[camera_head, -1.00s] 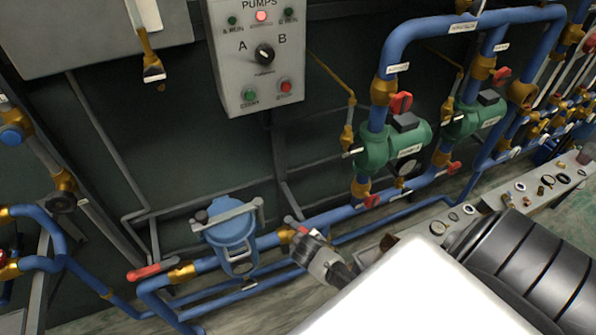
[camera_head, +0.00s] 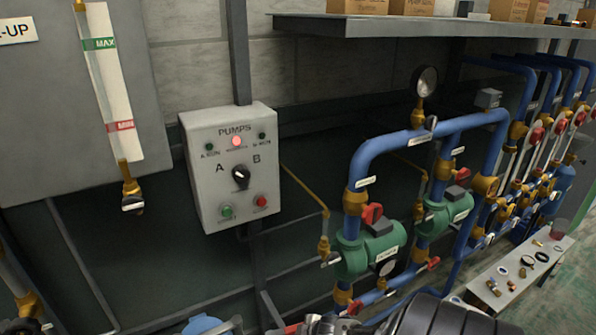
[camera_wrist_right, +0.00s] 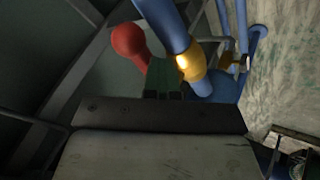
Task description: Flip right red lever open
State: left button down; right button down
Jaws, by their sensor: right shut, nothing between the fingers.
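A red lever (camera_wrist_right: 130,42) with a rounded end shows in the right wrist view, beside a blue pipe (camera_wrist_right: 165,22) with a brass fitting (camera_wrist_right: 193,68). My right gripper (camera_wrist_right: 164,80) is shut and empty, with its fingertips just below and to the right of the lever's end. I cannot tell whether they touch. In the head view a bit of red lever (camera_head: 291,328) shows at the bottom edge, left of my right gripper (camera_head: 330,325). The lever's pivot and most of its handle are cut off there. My left gripper is out of view.
A grey pump panel (camera_head: 235,165) hangs on the wall. Green pumps (camera_head: 370,250) on blue pipes (camera_head: 400,140) with other red valve handles (camera_head: 372,213) stand to the right. The top of a blue pipe device (camera_head: 205,326) shows at the bottom. A bench (camera_head: 515,285) with small parts is at the right.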

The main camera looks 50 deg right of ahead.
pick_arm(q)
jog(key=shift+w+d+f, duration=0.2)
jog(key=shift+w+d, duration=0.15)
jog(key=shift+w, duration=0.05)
pick_arm(e)
jog(key=shift+w+d, duration=0.3)
jog(key=shift+d, duration=0.2)
jog(key=shift+w+d, duration=0.25)
jog(key=shift+d, duration=0.3)
jog(key=shift+w+r, duration=0.1)
jog(key=shift+r, duration=0.05)
